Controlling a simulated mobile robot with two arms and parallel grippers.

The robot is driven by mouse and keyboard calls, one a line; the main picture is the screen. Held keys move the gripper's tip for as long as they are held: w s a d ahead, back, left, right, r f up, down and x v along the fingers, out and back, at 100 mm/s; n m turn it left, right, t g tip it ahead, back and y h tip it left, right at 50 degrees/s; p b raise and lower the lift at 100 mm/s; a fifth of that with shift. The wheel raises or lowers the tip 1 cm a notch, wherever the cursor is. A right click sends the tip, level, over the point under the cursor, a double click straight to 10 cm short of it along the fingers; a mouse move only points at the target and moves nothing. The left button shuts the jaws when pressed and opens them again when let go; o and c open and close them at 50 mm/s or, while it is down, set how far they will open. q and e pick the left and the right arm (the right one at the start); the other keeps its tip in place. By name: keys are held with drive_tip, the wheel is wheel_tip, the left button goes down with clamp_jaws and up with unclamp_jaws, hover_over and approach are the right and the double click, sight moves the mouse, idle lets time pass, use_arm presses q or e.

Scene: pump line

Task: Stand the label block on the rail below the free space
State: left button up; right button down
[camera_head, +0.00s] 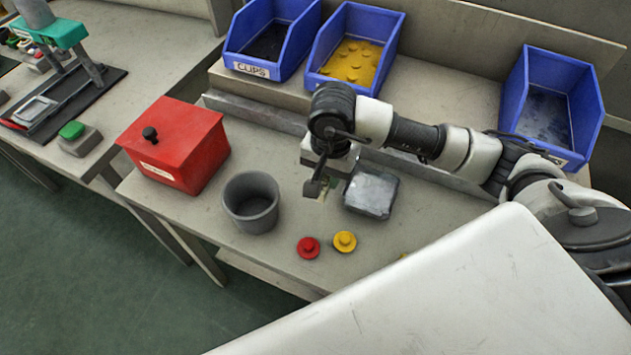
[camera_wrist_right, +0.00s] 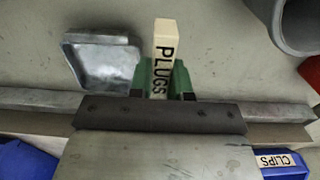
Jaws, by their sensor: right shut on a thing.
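The label block (camera_wrist_right: 162,60) is a slim cream piece with PLUGS in black letters. My right gripper (camera_head: 323,187) is shut on it; the green fingertips (camera_wrist_right: 166,80) grip its lower part in the right wrist view. The gripper hangs above the bench, beside the grey metal tray (camera_head: 371,195). The metal rail (camera_head: 258,112) runs along the front of the raised shelf, partly hidden by my right arm. The free space (camera_head: 452,95) is a bare stretch of shelf between the yellow-filled bin (camera_head: 352,45) and the right blue bin (camera_head: 552,105). My left gripper is out of view.
A blue bin labelled CLIPS (camera_head: 272,40) stands at the shelf's left. A red box (camera_head: 175,145), grey bucket (camera_head: 250,202), red plug (camera_head: 308,248) and yellow plug (camera_head: 344,242) are on the bench. My white body part covers the lower right.

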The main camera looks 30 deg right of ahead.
drive_tip(key=shift+w+a+f, duration=0.35)
drive_tip(key=shift+a+f, duration=0.05)
drive_tip(key=shift+a, duration=0.2)
drive_tip(key=shift+w+a+f, duration=0.3)
drive_tip(key=shift+a+f, duration=0.05)
drive_tip(key=shift+a, duration=0.25)
drive_tip(key=shift+w+a+f, duration=0.15)
drive_tip(key=shift+a+f, duration=0.05)
drive_tip(key=shift+f, duration=0.35)
wheel_tip(320, 180, down, 3)
drive_tip(key=shift+f+p, duration=0.1)
drive_tip(key=shift+p, duration=0.4)
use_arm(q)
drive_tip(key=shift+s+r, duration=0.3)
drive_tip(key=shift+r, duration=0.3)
use_arm(e)
drive_tip(key=shift+f, duration=0.1)
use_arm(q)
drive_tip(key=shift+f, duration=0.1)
use_arm(e)
drive_tip(key=shift+f, duration=0.1)
drive_tip(key=shift+f+b, duration=0.15)
drive_tip(key=shift+b, duration=0.15)
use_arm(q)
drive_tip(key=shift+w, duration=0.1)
use_arm(e)
drive_tip(key=c, duration=1.1)
unclamp_jaws()
drive_tip(key=shift+o, duration=0.2)
